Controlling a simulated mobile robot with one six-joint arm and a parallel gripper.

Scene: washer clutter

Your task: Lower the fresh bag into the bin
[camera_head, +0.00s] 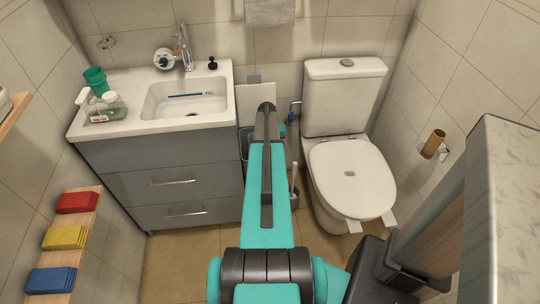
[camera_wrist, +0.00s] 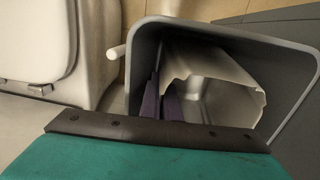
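The bin (camera_wrist: 290,100) fills the right of the wrist view, grey with an open top. The white fresh bag (camera_wrist: 215,68) is inside its mouth, open and tilted, with an uneven rim. My gripper (camera_wrist: 163,98) reaches down into the bin at the bag's left side. Its dark purple fingers are close together and appear shut on the bag's edge; the tips are partly hidden. In the head view my teal arm covers the gripper and most of the bin, leaving only a dark edge beside the cabinet.
The toilet (camera_head: 345,175) stands close to the right of my arm. The sink cabinet (camera_head: 165,180) stands to the left. A toilet brush (camera_head: 294,185) is between bin and toilet. Sponges (camera_head: 65,237) lie on a left shelf, and a cardboard roll (camera_head: 433,143) hangs at right.

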